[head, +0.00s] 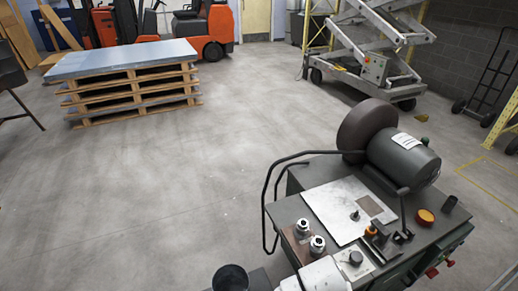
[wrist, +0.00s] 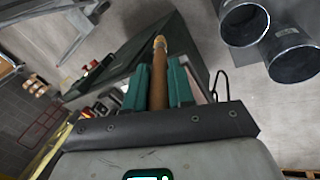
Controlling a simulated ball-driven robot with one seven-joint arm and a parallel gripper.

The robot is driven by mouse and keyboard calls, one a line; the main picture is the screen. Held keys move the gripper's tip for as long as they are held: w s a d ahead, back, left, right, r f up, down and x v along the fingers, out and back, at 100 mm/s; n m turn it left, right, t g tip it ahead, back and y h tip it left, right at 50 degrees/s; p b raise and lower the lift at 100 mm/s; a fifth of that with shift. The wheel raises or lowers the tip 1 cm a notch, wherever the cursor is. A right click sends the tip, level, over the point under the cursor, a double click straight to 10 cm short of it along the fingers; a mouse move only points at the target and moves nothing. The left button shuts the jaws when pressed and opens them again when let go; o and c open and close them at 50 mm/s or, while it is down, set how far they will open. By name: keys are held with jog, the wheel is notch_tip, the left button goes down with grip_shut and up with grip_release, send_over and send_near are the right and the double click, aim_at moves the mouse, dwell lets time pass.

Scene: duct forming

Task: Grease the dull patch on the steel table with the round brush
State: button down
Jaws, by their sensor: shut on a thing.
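The round brush (wrist: 158,90) has a brown cylindrical handle and a yellowish tip. My gripper (wrist: 157,84) has green fingers and is shut around the handle, with the tip pointing away from the wrist. In the head view a pale steel table plate (head: 325,205) lies on the dark green machine. A dull grey-brown square patch (head: 369,206) shows on its right part. In the wrist view the brush stands in front of the dark side of a machine or bench. I cannot tell how far the tip is from the patch, and the patch is not clear there.
A dark drum and grey motor (head: 404,160) stand at the machine's back. A bent black rail (head: 268,200) runs along its left side. Two open grey ducts (wrist: 291,53) show in the wrist view.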

jog(key=shift+f+b, duration=1.8)
jog(key=shift+f, duration=0.6)
